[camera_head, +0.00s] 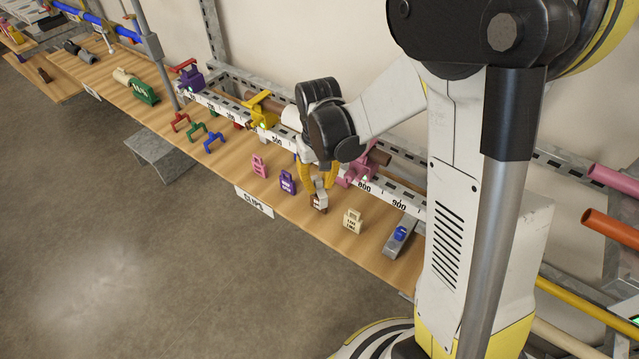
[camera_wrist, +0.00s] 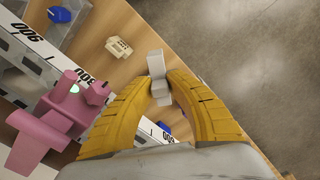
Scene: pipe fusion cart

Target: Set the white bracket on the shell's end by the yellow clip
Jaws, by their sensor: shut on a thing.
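My gripper (camera_head: 325,178) is in front of the numbered rail, above the wooden shelf. In the wrist view its yellow fingers (camera_wrist: 158,86) are shut on a small white bracket (camera_wrist: 156,66), which sticks out past the fingertips. The bracket (camera_head: 321,194) also shows below the fingers in the head view. The yellow clip (camera_head: 262,111) stands on the rail to the left of my gripper. A whitish rounded piece (camera_head: 291,117), perhaps the shell, shows just right of that clip, and my wrist hides its continuation. The yellow clip is not visible in the wrist view.
A pink clamp (camera_head: 360,166) sits on the rail (camera_head: 408,199) close behind my gripper; it is large in the wrist view (camera_wrist: 62,115). Pink, purple and cream tags (camera_head: 353,220) stand along the shelf. Red, green and blue handles (camera_head: 214,142) lie left. Open floor is in front.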

